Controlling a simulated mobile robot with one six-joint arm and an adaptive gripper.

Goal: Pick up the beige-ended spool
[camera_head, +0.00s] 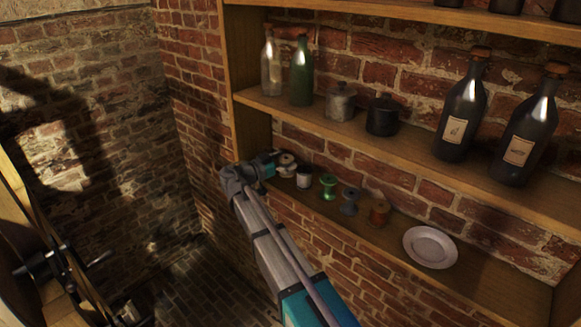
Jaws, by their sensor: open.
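The beige-ended spool (287,166) appears to be the leftmost one in a row on the lower shelf. It stands upright, with a pale top, and is partly hidden by my gripper. My gripper (270,165) is open, at the left end of this shelf, just left of the spool. The picture is too small to show whether a finger touches the spool or whether the fingers are around it. The arm reaches up from the bottom of the view.
To the right stand a pale-topped dark item (304,177), a green spool (328,187), a dark grey spool (350,201), a brown spool (379,212) and a white plate (431,247). Bottles and jars line the shelf (410,153) above. The wooden side post (240,60) is close to my gripper.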

